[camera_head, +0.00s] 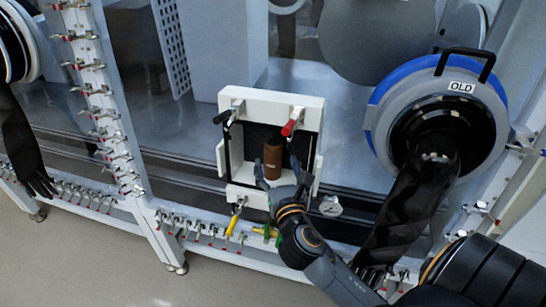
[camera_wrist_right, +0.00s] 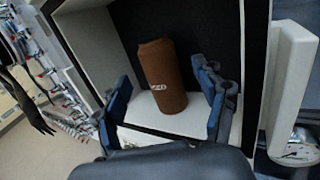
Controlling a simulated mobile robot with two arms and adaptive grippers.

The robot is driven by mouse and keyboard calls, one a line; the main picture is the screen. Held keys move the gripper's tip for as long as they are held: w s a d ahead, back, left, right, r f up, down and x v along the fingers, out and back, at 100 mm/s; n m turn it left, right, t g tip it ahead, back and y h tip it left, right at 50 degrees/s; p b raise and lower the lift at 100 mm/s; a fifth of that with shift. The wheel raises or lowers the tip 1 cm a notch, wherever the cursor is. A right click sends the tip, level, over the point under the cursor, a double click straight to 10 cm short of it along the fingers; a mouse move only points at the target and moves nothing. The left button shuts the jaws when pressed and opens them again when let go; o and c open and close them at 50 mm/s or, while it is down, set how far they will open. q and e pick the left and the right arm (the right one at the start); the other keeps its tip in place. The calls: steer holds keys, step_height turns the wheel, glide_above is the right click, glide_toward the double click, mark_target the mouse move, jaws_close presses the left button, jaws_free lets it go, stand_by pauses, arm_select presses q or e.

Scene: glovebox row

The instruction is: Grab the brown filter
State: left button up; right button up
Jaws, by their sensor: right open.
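The brown filter (camera_head: 272,160) is a brown cylinder with small white lettering. It stands inside a white open box with a dark interior (camera_head: 310,103). In the right wrist view the filter (camera_wrist_right: 162,78) stands slightly tilted in the picture on a white shelf (camera_wrist_right: 150,112). My right gripper (camera_head: 277,178) is at the front of the box. In the right wrist view its blue-padded fingers (camera_wrist_right: 165,105) are spread wide, one on each side of the filter, with gaps between. The gripper holds nothing. My left gripper is not in view.
White side walls of the box (camera_wrist_right: 290,85) stand close to my right gripper. A round gauge (camera_head: 330,206) is at its lower right. A round port marked OLD (camera_head: 461,87) with a black glove (camera_head: 405,200) hangs at the right. Red-handled (camera_head: 290,128) and yellow-handled clamps (camera_head: 233,224) stick out.

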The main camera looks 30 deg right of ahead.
mark_target(275, 159)
steer(key=x, duration=0.2)
steer(key=shift+w+d, duration=0.15)
steer(key=shift+w, duration=0.25)
steer(key=shift+w+d+f, duration=0.1)
steer(key=shift+w+d, duration=0.05)
steer(key=shift+w, duration=0.15)
steer(key=shift+s, duration=0.1)
steer(key=shift+c, duration=0.6)
steer(key=c, duration=1.1)
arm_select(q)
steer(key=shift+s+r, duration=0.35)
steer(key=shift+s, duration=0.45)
arm_select(e)
steer(key=shift+c, duration=0.9)
